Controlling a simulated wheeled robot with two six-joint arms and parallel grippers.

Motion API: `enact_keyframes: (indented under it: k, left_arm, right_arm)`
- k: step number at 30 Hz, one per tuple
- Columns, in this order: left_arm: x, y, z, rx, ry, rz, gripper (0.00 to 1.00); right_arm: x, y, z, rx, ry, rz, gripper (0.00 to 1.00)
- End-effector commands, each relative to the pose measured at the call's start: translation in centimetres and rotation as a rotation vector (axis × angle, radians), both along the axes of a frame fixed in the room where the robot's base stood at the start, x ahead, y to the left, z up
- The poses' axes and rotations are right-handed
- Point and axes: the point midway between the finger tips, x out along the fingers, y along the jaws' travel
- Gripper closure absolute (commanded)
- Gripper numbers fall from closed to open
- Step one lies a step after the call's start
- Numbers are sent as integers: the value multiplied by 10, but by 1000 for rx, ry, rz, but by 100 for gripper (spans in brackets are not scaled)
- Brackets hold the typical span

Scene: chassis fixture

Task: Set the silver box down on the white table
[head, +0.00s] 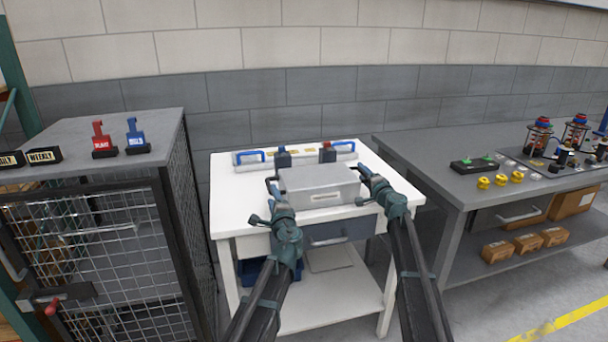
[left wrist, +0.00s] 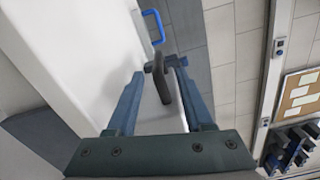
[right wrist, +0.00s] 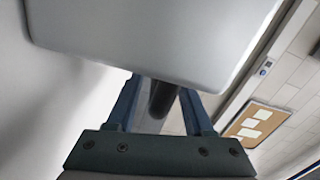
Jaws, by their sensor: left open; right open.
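The silver box (head: 318,187) is a closed grey case with a dark handle at each end. It appears to sit level on the white table (head: 228,219), near the middle of its top. My left gripper (head: 271,186) is open at the box's left end; in the left wrist view a dark handle (left wrist: 161,80) stands between its spread fingers. My right gripper (head: 366,174) is open at the right end. In the right wrist view the box (right wrist: 150,35) fills the top, and its dark handle (right wrist: 161,98) lies between the parted fingers.
Behind the box is a white fixture bar with blue handles (head: 250,157) and dark clamps (head: 283,157). A mesh cage cabinet (head: 120,250) stands left, with red (head: 102,138) and blue (head: 136,137) items on top. A grey bench (head: 440,165) with small parts stands right.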

Motion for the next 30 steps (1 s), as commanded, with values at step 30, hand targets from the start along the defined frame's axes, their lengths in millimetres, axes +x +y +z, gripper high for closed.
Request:
enact_keyframes:
  k: [30]
  left_arm:
    - [-55,-19,0,0,0,-1,48]
  right_arm:
    - [-34,-11,0,0,0,-2,48]
